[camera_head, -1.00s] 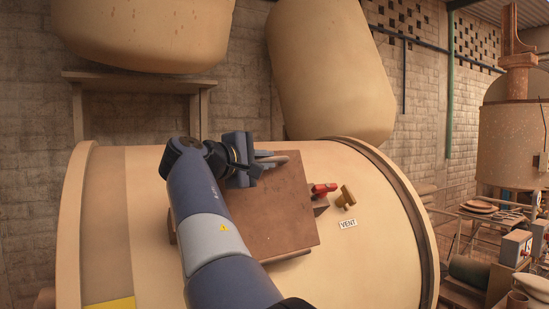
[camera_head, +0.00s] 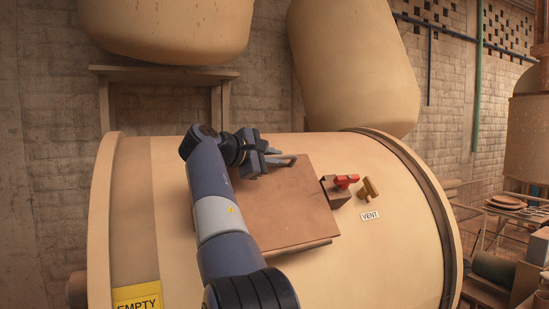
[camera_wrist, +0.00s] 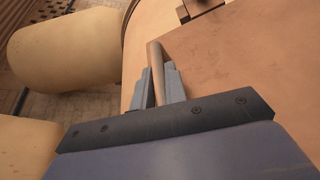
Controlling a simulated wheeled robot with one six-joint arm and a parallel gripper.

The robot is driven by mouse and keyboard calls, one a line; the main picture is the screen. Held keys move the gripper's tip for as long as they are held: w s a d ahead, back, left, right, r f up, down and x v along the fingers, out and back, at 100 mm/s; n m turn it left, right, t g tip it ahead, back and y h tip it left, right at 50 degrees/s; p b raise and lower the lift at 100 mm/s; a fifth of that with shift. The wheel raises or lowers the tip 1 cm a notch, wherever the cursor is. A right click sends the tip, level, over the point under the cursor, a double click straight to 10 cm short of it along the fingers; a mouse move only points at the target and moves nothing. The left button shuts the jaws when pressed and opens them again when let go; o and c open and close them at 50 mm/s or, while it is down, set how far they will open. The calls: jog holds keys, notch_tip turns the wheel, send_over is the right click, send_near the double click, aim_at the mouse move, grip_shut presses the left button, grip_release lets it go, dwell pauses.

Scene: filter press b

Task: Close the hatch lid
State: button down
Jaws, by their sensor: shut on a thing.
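The hatch lid (camera_head: 285,205) is a flat, square, rust-brown plate on top of the cream drum. It also shows in the wrist view (camera_wrist: 240,70). Its front edge shows a dark strip below it; I cannot tell whether it lies fully flush. My gripper (camera_head: 283,161) is at the lid's far left part. In the wrist view my gripper (camera_wrist: 160,88) is shut on a round brown bar, the lid handle (camera_wrist: 155,58), which stands up between the grey fingers. My arm hides the lid's left side.
A red lever (camera_head: 345,181) on a brown block and a yellow-brown knob (camera_head: 369,188) sit right of the lid, near a VENT label (camera_head: 370,216). The cream drum (camera_head: 400,260) has a yellow EMPTY sign (camera_head: 137,299). Large cream vessels (camera_head: 355,65) hang behind.

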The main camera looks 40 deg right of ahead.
jog(key=shift+w, duration=0.1)
jog(key=c, duration=1.8)
grip_release()
jog(key=shift+o, duration=1.3)
jog(key=shift+w+d+f, duration=0.1)
jog(key=shift+w, duration=0.2)
jog(key=shift+o, duration=0.4)
jog(key=shift+s, duration=0.1)
jog(key=v, duration=1.1)
jog(key=shift+s+d, duration=0.1)
